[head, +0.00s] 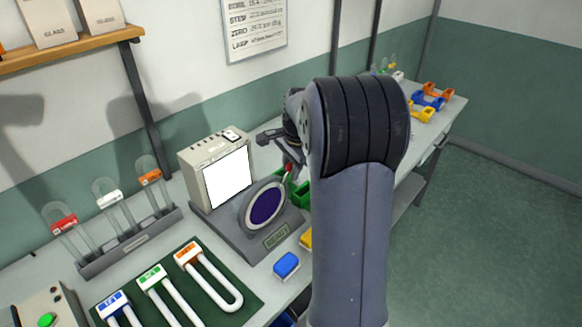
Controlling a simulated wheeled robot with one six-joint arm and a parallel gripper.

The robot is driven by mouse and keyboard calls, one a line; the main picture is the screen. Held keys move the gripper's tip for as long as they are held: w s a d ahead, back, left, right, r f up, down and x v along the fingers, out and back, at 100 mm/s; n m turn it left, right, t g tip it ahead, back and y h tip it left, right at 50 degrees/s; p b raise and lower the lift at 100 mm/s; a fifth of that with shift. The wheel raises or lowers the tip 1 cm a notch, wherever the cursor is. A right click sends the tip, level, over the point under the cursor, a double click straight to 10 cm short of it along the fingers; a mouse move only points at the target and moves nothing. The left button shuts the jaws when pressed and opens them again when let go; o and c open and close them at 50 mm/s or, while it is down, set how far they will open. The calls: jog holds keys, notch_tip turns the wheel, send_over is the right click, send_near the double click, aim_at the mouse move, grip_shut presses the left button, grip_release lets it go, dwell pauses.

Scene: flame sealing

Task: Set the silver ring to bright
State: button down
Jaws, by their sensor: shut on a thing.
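The silver ring (246,222) stands tilted around a dark blue-purple disc (267,206), on a grey base in front of a box with a lit white panel (228,177). A plate marked "READY" (276,237) is on the base. A small red tab (288,168) shows at the ring's upper right edge. My gripper (286,160) is just above this edge, shut on the red tab, but its fingertips are partly hidden by my arm. I cannot read any bright mark on the ring.
A rack (130,242) with several capped tubes stands left. U-shaped tubes lie on a green mat (235,313) in front. A blue block (286,265) sits near the base. Coloured bins (428,102) are at the far right. My arm hides the bench's middle.

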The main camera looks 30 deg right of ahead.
aim_at(278, 188)
jog(key=a+h+b, duration=0.1)
jog(key=r+b, duration=0.1)
jog(key=shift+s+a+t+h+b, duration=0.25)
jog(key=shift+a+t+h+b, duration=0.05)
jog(key=shift+a+h+b, duration=0.1)
jog(key=a+h+b, duration=0.1)
jog(key=b, duration=0.1)
jog(key=s+a+r+t+h+b, duration=0.1)
jog(key=h+b, duration=0.1)
jog(key=b, duration=0.1)
jog(key=shift+a+r, duration=0.1)
jog(key=shift+a, duration=0.3)
jog(key=s+a+f+n+t+h+b, duration=0.1)
jog(key=a+h+b, duration=0.4)
jog(key=b, duration=0.9)
jog(key=s+a+f+n+t+h+b, duration=0.1)
jog(key=s+a+t+h+b, duration=0.2)
jog(key=a+b, duration=0.4)
jog(key=t+h+b, duration=0.1)
jog(key=h+b, duration=0.1)
jog(key=b, duration=0.6)
jog(key=shift+s+f, duration=0.3)
jog(key=shift+a+b, duration=0.1)
jog(key=shift+b, duration=0.2)
jog(key=c, duration=1.2)
grip_release()
